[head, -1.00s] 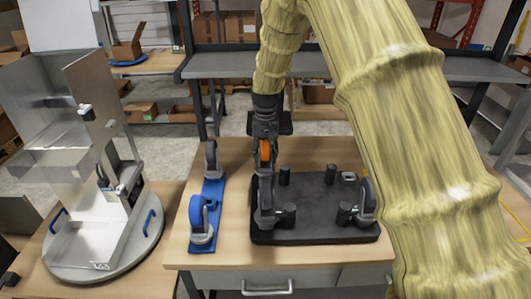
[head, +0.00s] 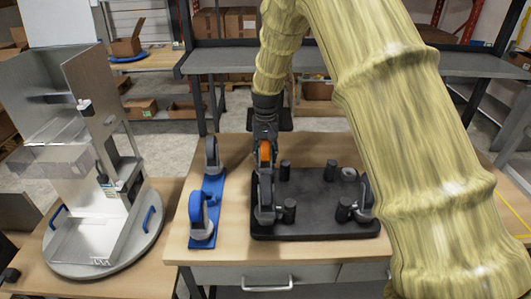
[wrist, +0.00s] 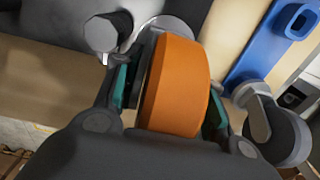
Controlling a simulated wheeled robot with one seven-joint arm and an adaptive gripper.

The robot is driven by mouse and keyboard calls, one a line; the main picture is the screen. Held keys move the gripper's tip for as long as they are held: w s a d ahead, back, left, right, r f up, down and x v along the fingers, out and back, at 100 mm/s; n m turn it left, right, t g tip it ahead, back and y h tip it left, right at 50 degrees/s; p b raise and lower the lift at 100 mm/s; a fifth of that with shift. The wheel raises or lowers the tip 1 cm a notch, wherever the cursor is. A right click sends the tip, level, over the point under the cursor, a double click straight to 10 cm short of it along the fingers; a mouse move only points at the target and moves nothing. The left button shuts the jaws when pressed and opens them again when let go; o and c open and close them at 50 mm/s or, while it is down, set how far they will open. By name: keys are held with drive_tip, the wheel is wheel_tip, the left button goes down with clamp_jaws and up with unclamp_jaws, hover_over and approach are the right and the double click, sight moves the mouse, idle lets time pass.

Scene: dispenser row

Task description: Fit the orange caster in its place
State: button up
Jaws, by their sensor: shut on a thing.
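The orange caster (head: 265,153) is in my gripper (head: 264,146), over the back left corner of the black base (head: 315,227) in the head view. In the wrist view the orange wheel (wrist: 176,88) fills the space between the green finger pads of my gripper (wrist: 172,90), with its light metal mount just beyond. Whether that mount touches the base or hangs above it is hidden. Grey casters stand at the base's front left (head: 265,200) and front right (head: 364,198) corners.
Several dark posts rise from the base, one near the held caster (wrist: 108,32). A metal dispenser (head: 95,215) stands farther left. The table's front strip is clear.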

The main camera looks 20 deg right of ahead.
drive_tip(key=shift+f, duration=0.4)
drive_tip(key=o, duration=1.3)
drive_tip(key=shift+o, duration=0.2)
